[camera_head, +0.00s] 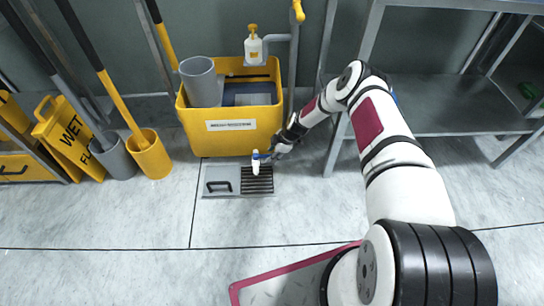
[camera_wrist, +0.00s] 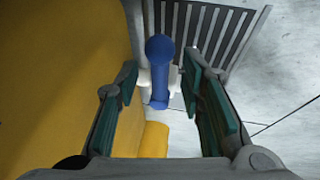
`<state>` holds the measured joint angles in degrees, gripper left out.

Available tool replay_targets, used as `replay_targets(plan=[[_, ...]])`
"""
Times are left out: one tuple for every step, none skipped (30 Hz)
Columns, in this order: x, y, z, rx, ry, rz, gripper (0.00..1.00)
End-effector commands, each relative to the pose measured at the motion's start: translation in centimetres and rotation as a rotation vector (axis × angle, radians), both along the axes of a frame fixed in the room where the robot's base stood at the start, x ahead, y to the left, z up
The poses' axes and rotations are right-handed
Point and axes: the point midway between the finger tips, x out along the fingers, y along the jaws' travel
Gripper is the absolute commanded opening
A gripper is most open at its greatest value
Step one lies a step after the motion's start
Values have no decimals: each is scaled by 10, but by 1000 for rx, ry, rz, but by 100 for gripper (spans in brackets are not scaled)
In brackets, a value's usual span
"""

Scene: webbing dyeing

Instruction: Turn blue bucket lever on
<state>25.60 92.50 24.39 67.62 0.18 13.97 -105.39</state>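The blue lever (camera_wrist: 160,85) shows in the wrist view as a round knob with a short stem, over a white fitting (camera_wrist: 146,80). In the head view the lever (camera_head: 264,156) is a small blue spot low at the front of the yellow bucket (camera_head: 230,140), partly hidden by my gripper (camera_head: 272,153). In the wrist view my gripper (camera_wrist: 160,75) is open, with green-padded fingers on both sides of the lever. The right pad looks very close to the lever; I cannot tell whether it touches. The left pad is apart from it.
A floor drain (camera_head: 258,182) with a dark grate lies below the lever. A grey cylinder (camera_head: 203,85) and a white bottle (camera_head: 253,48) are at the bucket. A wet floor sign (camera_head: 68,140) stands at left, a metal shelf (camera_head: 440,105) at right. The front floor is clear.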

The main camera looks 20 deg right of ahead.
Motion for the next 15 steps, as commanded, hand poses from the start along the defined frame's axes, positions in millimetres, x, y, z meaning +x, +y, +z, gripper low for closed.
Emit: replay_targets(plan=[[1,1,-3,0,-1,0,36],[1,1,-3,0,-1,0,36],[2,1,-4,0,-1,0,36],[2,1,-4,0,-1,0,36],[2,1,-4,0,-1,-1,36],[2,1,-4,0,-1,-1,36],[2,2,-4,0,-1,-1,36],[2,1,-4,0,0,-1,36],[2,1,-4,0,0,0,36],[2,1,-4,0,0,0,36],[2,1,-4,0,0,0,33],[2,1,-4,0,0,0,24],[2,2,-4,0,0,0,17],[2,2,-4,0,0,0,11],[2,2,-4,0,0,0,2]])
